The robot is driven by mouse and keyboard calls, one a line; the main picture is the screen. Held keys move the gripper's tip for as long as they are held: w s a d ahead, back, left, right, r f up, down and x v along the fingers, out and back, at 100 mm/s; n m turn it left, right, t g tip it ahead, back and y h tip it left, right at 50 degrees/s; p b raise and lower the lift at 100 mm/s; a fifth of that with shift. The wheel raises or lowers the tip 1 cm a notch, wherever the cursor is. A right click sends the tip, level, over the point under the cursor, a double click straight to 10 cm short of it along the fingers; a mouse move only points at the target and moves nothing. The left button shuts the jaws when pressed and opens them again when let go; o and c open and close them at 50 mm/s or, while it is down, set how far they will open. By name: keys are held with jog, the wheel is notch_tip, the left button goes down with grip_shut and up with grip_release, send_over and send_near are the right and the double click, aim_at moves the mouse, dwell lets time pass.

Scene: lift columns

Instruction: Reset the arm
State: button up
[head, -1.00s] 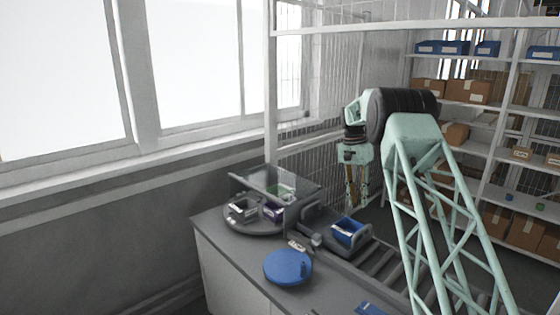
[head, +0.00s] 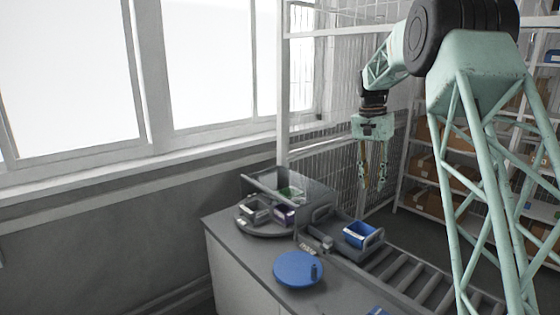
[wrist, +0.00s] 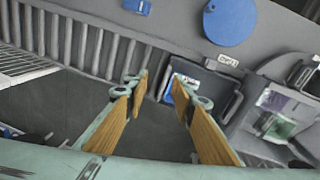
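My gripper (head: 372,178) hangs pointing down from my pale green arm, above and behind the conveyor end of the counter. Its two wood-coloured fingers are apart. In the wrist view my gripper (wrist: 160,84) is open, with nothing between the fingers and dark floor below. My arm is bent, with its elbow high at the upper right of the head view.
A grey counter (head: 240,231) holds a round blue lid (head: 298,268), a turntable with small bins, and a blue bin (head: 360,236) in a grey tray. A roller conveyor (head: 408,276) runs right. Wire mesh and shelves stand behind.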

jog(key=s+a+r+n+t+b, duration=0.15)
jog(key=s+r, duration=0.25)
jog(key=s, duration=0.6)
jog(key=s+a+r+n+b, duration=0.1)
jog(key=s+a+r, duration=0.25)
jog(key=s, duration=0.65)
jog(key=s+a+r+n+t+b, duration=0.15)
jog(key=s+r, duration=0.35)
jog(key=s, duration=0.5)
jog(key=s+a+f+n+b, duration=0.1)
jog(key=s+f, duration=0.2)
jog(key=s, duration=0.8)
jog(key=s+a+f+n+t+b, duration=0.1)
jog(key=s+f, duration=0.3)
jog(key=s, duration=0.7)
jog(key=s+a+f+n+y+b, duration=0.1)
jog(key=s+a+f, duration=0.2)
jog(key=s, duration=0.8)
jog(key=shift+s+f+n+t, duration=0.3)
jog(key=shift+s+f+n, duration=0.1)
jog(key=shift+f, duration=0.1)
